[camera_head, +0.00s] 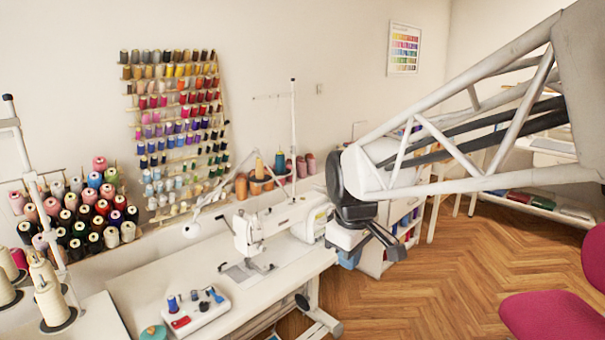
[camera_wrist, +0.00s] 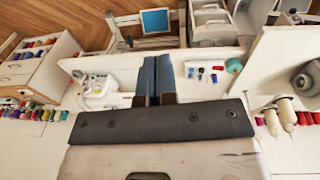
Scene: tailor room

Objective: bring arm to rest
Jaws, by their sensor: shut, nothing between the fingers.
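My arm reaches in from the upper right in the head view, and its white truss link ends at a dark wrist joint. My gripper (camera_head: 393,246) hangs past that joint, in the air to the right of the sewing machine (camera_head: 275,224). In the wrist view my gripper (camera_wrist: 156,62) shows two dark blue fingers side by side, closed together with nothing between them. The sewing machine (camera_wrist: 99,92) is left of the fingers in that view. The white sewing table (camera_head: 150,295) is below and left of the gripper in the head view.
A small tray (camera_head: 195,314) of spools and notions lies on the table. Thread racks (camera_head: 175,125) line the wall. A white shelf unit (camera_head: 372,258) stands behind the gripper. A magenta chair (camera_head: 555,315) is at lower right. Wooden floor (camera_head: 450,285) lies open between them.

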